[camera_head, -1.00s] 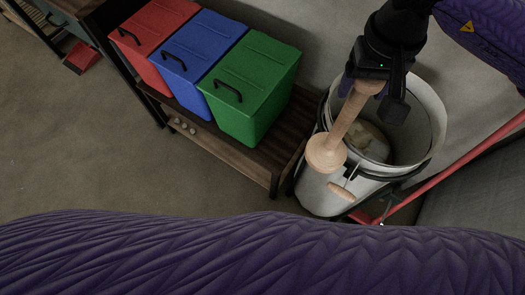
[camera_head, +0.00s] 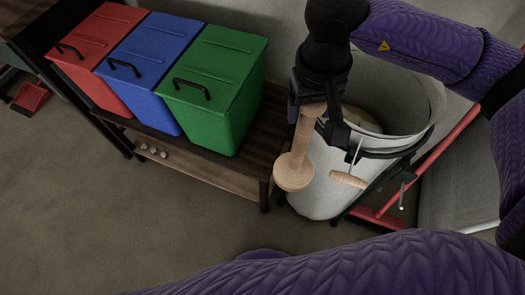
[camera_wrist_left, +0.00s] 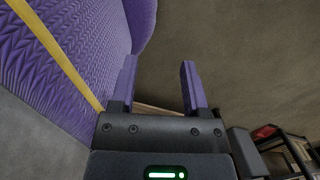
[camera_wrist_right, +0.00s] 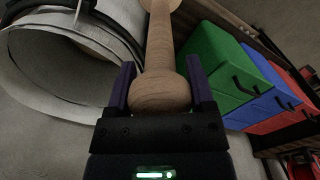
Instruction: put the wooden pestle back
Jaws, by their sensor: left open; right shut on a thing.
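The wooden pestle (camera_head: 303,145) is pale wood with a round disc at its lower end. It hangs tilted in my right gripper (camera_head: 314,104), in front of the white bucket's left side in the head view. The right wrist view shows the pestle's rounded end (camera_wrist_right: 160,88) between the two fingers, which are shut on it. My left gripper (camera_wrist_left: 158,88) shows only in the left wrist view; its fingers are apart with nothing held between them. The top of the pestle is partly hidden by my right gripper in the head view.
A large white bucket (camera_head: 420,110) with a wooden-grip handle (camera_head: 348,180) stands at right. Red, blue and green (camera_head: 215,90) lidded bins stand on a dark wooden shelf (camera_head: 250,165) to its left. Floor in front is clear.

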